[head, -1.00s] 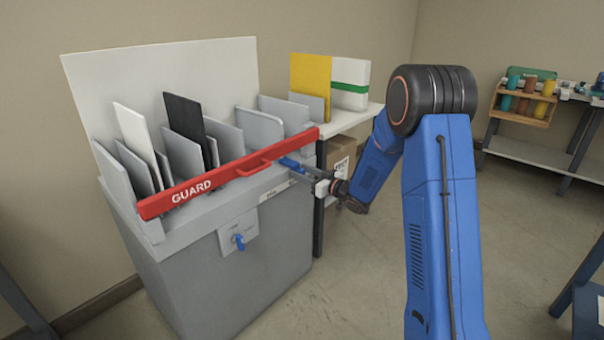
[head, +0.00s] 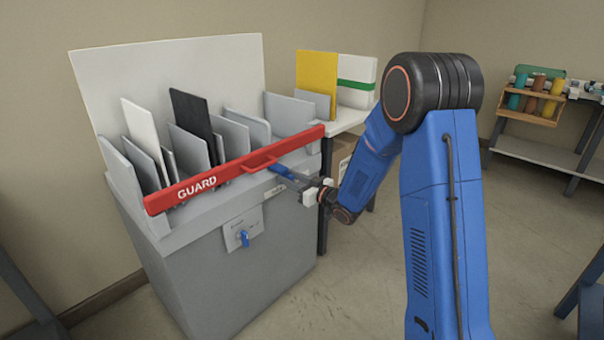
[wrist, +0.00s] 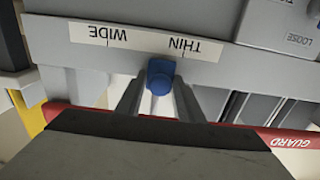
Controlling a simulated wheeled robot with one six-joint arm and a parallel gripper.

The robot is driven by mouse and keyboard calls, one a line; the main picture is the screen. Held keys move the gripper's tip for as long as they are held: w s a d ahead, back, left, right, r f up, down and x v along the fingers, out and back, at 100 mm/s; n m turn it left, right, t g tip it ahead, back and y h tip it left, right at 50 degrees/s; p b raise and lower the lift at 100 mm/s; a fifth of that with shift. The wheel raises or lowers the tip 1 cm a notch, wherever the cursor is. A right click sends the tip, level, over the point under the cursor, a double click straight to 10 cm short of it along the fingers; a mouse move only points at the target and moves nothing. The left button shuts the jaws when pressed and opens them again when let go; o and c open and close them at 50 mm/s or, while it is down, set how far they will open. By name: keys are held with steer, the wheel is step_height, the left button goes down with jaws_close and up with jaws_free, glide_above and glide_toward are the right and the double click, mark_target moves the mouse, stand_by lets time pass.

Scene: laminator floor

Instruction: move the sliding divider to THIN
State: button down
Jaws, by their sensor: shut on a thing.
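The sliding divider's blue knob (wrist: 160,76) sits at the edge of a white scale strip (wrist: 222,50) in the wrist view. The strip reads WIDE and THIN upside down. The knob lies between the two words, nearer THIN. My gripper (wrist: 158,92) is shut on the knob, one grey finger on each side. In the head view my gripper (head: 287,177) reaches in from the right, just below the red guard bar (head: 232,170). A blue part (head: 281,171) shows at its fingers. The divider behind the knob cannot be made out clearly.
The grey cabinet (head: 240,285) holds several upright grey plates, a white board (head: 141,128) and a black board (head: 191,112). A side table (head: 352,117) with yellow and white boards stands behind.

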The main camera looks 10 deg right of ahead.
steer(key=shift+s+a, duration=0.5)
steer(key=shift+a, duration=0.25)
steer(key=shift+s+a, duration=0.5)
steer(key=shift+a, duration=0.2)
steer(key=c, duration=1.5)
jaws_free()
steer(key=shift+s+a, duration=0.1)
